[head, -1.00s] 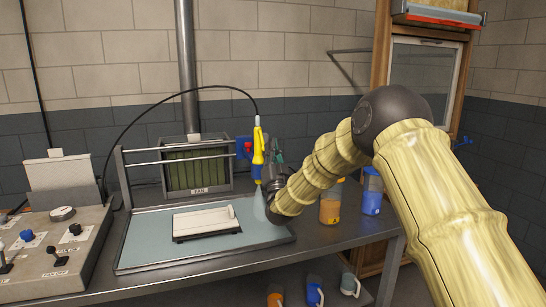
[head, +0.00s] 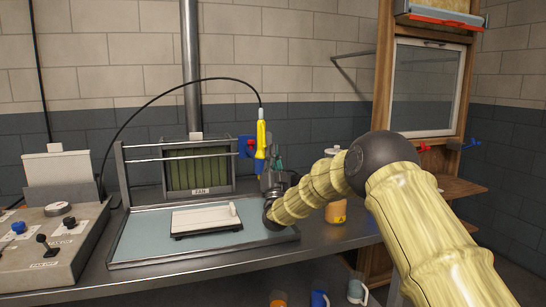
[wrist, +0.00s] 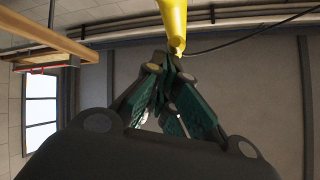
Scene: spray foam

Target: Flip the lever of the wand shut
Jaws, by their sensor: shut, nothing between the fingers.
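The yellow wand (head: 261,136) stands upright at a blue holder (head: 243,147) with a small red part, at the back right of the tray. A black hose runs from its top. In the wrist view the wand (wrist: 174,22) comes down from the top edge, just beyond my fingertips. My gripper (head: 277,160) has green-padded fingers and is beside the wand's lower end, to its right. In the wrist view my gripper (wrist: 172,62) is shut and empty, its tips close to the wand's end; contact cannot be told. I cannot clearly make out the lever.
A shallow tray (head: 130,246) holds a white panel on a dark base (head: 206,220). A fan box (head: 198,170) with a rail stands behind. A control box (head: 40,245) is at left. An orange-filled bottle (head: 336,212) stands right of my wrist.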

